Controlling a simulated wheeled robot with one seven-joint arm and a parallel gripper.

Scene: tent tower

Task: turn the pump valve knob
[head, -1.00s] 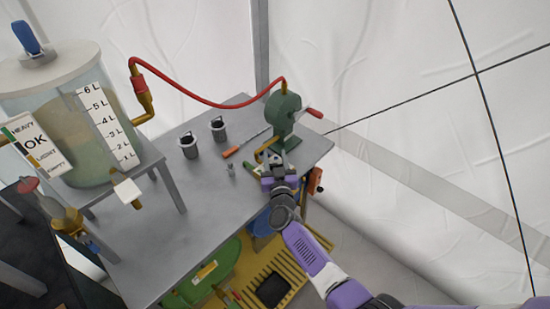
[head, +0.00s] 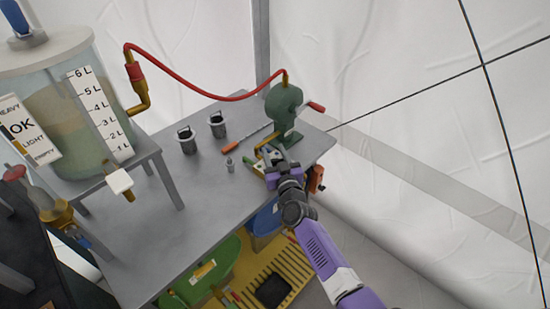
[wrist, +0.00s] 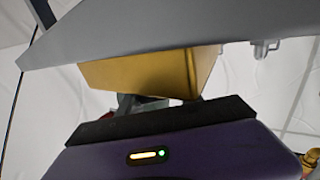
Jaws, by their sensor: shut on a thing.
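The green pump (head: 284,105) stands on the far right end of the grey table, with a red handle (head: 316,106) on its right side and a gold bent part (head: 267,142) at its front left. My gripper (head: 285,172) is low in front of the pump, at the table's right edge. In the wrist view a yellow angular part (wrist: 140,75) lies right in front of the gripper, and the gripper is shut on it. The fingertips are mostly hidden. I cannot tell for sure whether this part is the valve knob.
A clear tank (head: 60,95) with a litre scale stands at the left, joined to the pump by a red hose (head: 200,97). Two dark cups (head: 217,125) and an orange-handled tool (head: 235,147) lie near the gripper. The table's front (head: 195,235) is clear.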

